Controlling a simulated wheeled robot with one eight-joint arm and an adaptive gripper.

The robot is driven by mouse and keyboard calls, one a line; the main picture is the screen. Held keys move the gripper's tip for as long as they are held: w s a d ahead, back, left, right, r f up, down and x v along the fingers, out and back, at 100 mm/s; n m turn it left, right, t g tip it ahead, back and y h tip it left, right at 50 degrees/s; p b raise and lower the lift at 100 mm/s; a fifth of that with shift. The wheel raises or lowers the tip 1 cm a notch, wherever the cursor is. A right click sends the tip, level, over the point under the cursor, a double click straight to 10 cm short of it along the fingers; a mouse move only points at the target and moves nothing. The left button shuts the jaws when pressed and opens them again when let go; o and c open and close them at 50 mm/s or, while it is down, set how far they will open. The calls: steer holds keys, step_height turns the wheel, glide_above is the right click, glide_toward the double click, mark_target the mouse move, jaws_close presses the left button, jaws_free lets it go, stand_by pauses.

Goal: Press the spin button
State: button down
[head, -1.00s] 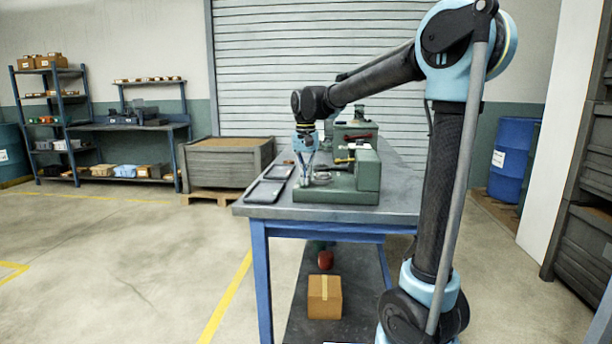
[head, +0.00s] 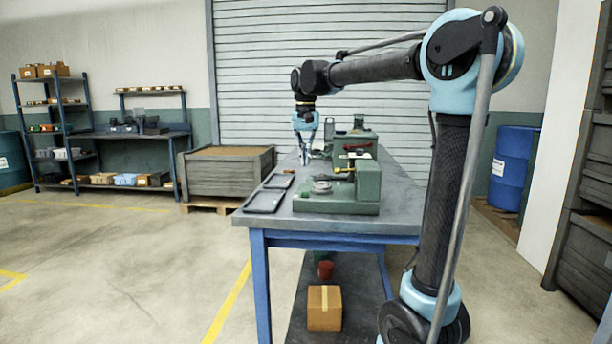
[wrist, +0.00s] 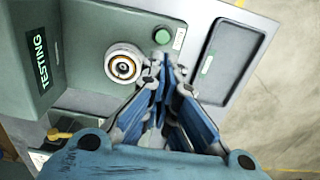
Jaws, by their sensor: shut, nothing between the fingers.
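In the wrist view a green machine marked TESTING (wrist: 42,62) has a round metal fitting with a dark, orange-ringed centre (wrist: 122,67). No spin label can be read on either. My gripper (wrist: 166,68) is shut and empty; its fingertips appear just below the two buttons in the picture, and contact cannot be told. In the head view my gripper (head: 304,160) points down over the bench, left of the far green machine (head: 358,142).
The near green machine (head: 367,182) stands on the grey bench (head: 400,208); it has a yellow-handled part. Dark trays (head: 264,200) lie along the bench's left edge. A yellow knob (wrist: 60,134) shows low left in the wrist view. A cardboard box (head: 324,308) sits below the bench.

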steer(key=shift+r, duration=1.85)
steer(key=shift+d, duration=0.1)
steer(key=s+d+f+t, duration=0.2)
steer(key=s+d+f, duration=1.8)
steer(key=d+f, duration=0.25)
steer(key=s+d+f, duration=0.4)
steer(key=s+f, duration=0.3)
steer(key=f, duration=0.4)
steer(key=shift+d+n, duration=0.2)
steer(key=shift+n, duration=0.1)
steer(key=shift+w+f, duration=0.2)
steer(key=shift+w, duration=0.1)
stand_by(2.1)
